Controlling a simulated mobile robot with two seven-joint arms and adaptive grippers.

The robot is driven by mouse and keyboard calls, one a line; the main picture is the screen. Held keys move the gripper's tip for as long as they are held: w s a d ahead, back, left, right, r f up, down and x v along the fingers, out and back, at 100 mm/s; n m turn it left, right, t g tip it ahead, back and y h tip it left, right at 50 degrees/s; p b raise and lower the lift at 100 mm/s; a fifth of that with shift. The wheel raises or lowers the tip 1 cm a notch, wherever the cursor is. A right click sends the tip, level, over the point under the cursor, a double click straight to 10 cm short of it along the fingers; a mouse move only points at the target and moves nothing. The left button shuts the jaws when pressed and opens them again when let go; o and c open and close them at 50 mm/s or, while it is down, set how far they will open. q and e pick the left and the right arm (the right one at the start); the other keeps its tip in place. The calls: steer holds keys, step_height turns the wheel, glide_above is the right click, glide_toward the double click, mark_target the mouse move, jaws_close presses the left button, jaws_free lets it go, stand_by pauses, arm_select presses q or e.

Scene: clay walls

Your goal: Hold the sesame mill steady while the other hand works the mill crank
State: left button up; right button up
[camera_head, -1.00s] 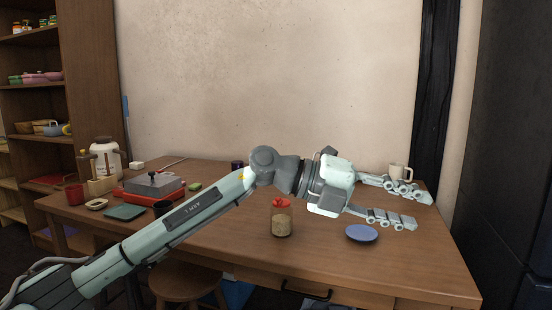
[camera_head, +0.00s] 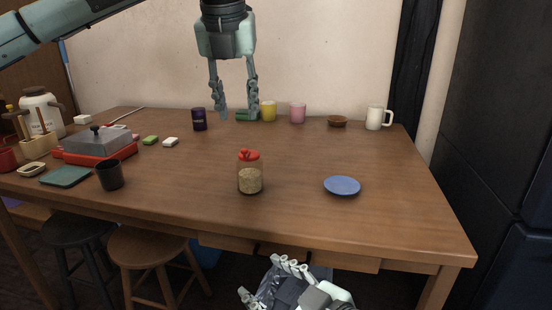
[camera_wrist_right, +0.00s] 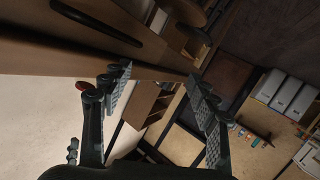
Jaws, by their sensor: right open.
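The sesame mill (camera_head: 250,181) is a clear jar of pale seeds with a red top. It stands upright near the middle of the wooden table in the head view. My left gripper (camera_head: 237,113) hangs fingers down, above and behind the mill. Its fingers are apart with nothing between them. My right gripper (camera_head: 267,279) is low at the table's front edge, below the mill in the picture and apart from it. Its fingers are spread and empty in the right wrist view (camera_wrist_right: 160,80). A crank on the mill cannot be made out.
A blue plate (camera_head: 342,186) lies right of the mill. A dark cup (camera_head: 110,175) and a grey-lidded red cooker (camera_head: 97,143) are at left. Mugs, including a white one (camera_head: 375,118), stand along the back. The table (camera_head: 300,219) is clear around the mill. Stools (camera_head: 150,248) stand in front.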

steer(key=shift+o, duration=1.1)
steer(key=w+a+r+n+y, duration=0.1)
steer(key=a+r+n, duration=0.1)
steer(key=shift+w+a+r+n+y, duration=0.3)
steer(key=shift+w+r+n+y, duration=0.05)
steer(key=shift+r+n+y, duration=0.05)
steer(key=shift+w+r+n+g+y, duration=0.4)
steer(key=shift+w+r+n, duration=0.4)
steer(key=shift+w+r, duration=0.2)
steer(key=w+d+r+n+y, duration=0.1)
steer(key=w+d+r+n, duration=0.25)
steer(key=w+r, duration=0.3)
steer(key=w+d+r+n, duration=0.2)
steer(key=w+d+r, duration=0.25)
steer(key=r, duration=0.35)
steer(key=m+g, duration=0.5)
steer(key=m, duration=0.1)
glide_toward(250, 171)
steer(key=w, duration=0.1)
steer(key=w+a+f, duration=0.1)
steer(key=w+a, duration=0.1)
steer(key=w, duration=0.1)
steer(key=shift+f, duration=0.15)
steer(key=shift+w+f+m+g, duration=0.2)
steer(key=shift+f+m+g, duration=0.15)
steer(key=shift+m, duration=0.3)
steer(key=shift+w+a+f, duration=0.15)
steer(key=shift+a+f, duration=0.05)
steer(key=shift+a, duration=0.15)
steer(key=x, duration=0.7)
